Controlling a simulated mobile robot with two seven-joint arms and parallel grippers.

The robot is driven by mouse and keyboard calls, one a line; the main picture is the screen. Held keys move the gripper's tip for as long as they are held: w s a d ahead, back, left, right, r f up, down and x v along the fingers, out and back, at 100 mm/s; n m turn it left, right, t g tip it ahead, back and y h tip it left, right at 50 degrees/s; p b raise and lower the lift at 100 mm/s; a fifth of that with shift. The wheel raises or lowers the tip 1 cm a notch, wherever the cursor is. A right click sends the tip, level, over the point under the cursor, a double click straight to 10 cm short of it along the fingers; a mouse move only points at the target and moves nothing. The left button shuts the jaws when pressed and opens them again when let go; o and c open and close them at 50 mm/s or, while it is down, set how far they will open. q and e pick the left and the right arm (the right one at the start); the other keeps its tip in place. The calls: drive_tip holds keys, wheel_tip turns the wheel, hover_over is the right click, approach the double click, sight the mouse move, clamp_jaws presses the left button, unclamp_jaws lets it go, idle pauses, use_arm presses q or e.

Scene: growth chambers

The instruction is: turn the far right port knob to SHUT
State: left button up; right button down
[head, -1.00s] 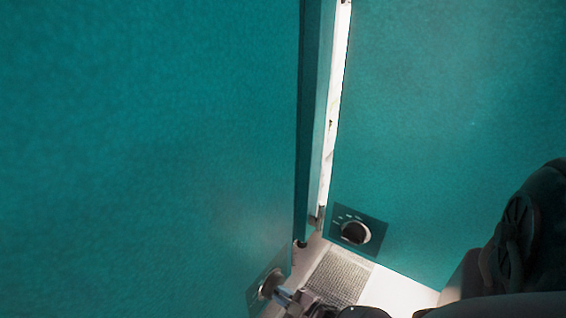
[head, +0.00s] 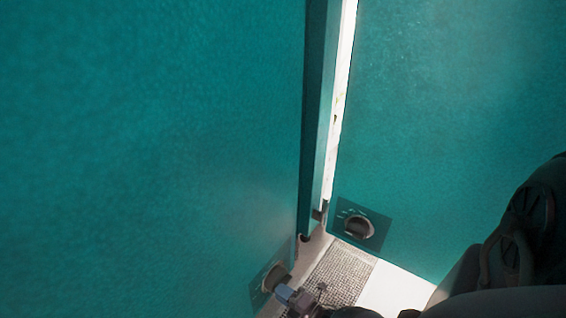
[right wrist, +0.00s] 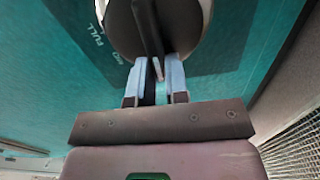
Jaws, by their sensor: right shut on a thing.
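A dark round port knob (head: 274,275) sits on a small plate low on the left teal panel in the head view. My right gripper (head: 285,291) reaches it from below right. In the right wrist view the knob (right wrist: 190,32) fills the top, with a raised dark grip bar across it. My right gripper (right wrist: 157,76) has its two pale fingers shut on that bar. The word FULL shows on the plate to the left of the knob. The knob's pointer and its other marks cannot be read. My left gripper is not in view.
A second dark knob (head: 359,227) sits on a plate on the right teal panel (head: 450,130). A bright vertical gap separates the panels. A floor grate (head: 340,275) lies between them, also at the lower right of the wrist view.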

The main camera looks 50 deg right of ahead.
drive_tip(key=shift+f+n, duration=0.1)
drive_tip(key=shift+n, duration=0.3)
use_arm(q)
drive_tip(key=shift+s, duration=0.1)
use_arm(e)
drive_tip(key=c, duration=1.1)
unclamp_jaws()
drive_tip(key=shift+s, duration=0.1)
use_arm(q)
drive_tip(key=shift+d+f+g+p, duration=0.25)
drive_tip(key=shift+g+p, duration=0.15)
drive_tip(key=shift+p, duration=0.3)
use_arm(e)
drive_tip(key=s, duration=1)
drive_tip(key=shift+s+d, duration=0.3)
drive_tip(key=shift+d, duration=0.1)
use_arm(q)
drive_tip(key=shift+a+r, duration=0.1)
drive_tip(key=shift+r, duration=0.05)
